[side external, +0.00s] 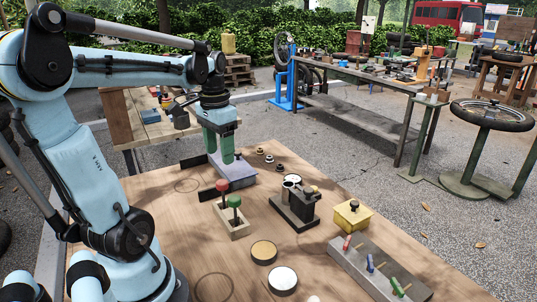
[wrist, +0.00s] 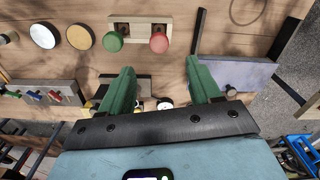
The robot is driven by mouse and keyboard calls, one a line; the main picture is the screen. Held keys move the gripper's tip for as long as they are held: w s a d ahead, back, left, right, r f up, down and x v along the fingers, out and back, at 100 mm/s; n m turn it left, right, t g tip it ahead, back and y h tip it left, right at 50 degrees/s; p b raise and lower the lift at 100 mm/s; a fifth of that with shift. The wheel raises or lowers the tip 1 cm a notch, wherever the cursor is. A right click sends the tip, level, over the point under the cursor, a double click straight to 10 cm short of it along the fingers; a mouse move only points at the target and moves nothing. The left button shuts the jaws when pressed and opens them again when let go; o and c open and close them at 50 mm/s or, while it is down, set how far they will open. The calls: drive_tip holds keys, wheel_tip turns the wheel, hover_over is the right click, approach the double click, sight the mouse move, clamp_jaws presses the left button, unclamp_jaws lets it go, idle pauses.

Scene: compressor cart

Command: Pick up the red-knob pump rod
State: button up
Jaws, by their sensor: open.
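The red-knob pump rod (side external: 222,185) stands in a small pale wooden block (side external: 237,229) beside a green-knob rod (side external: 234,202). In the wrist view the red knob (wrist: 158,42) shows just beyond the fingertips, near the line midway between them, with the green knob (wrist: 113,41) to its left. My gripper (side external: 222,155) has green fingers pointing down, and appears behind the rods in the side view, in front of or above a grey-purple block (side external: 239,178). My gripper (wrist: 160,68) is open, with nothing visible between its fingers. The rods' shafts are mostly hidden in the wrist view.
Dark flat bars (side external: 212,194) lie by the grey-purple block. A dark metal fixture (side external: 294,211), a yellow box (side external: 352,216) and a grey rack (side external: 370,268) with coloured handles stand to the right. A tan disc (side external: 263,252) and a white disc (side external: 282,279) lie in front.

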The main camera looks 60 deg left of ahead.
sight(221, 181)
drive_tip(key=shift+s+a+f, duration=0.1)
drive_tip(key=shift+a+f, duration=0.1)
wheel_tip(221, 181, down, 5)
drive_tip(key=shift+f, duration=0.1)
drive_tip(key=shift+s+d+f, duration=0.1)
drive_tip(key=shift+d+f, duration=0.05)
drive_tip(key=shift+f, duration=1.5)
drive_tip(key=shift+d+f, duration=0.1)
drive_tip(key=shift+f, duration=1.5)
drive_tip(key=c, duration=1.1)
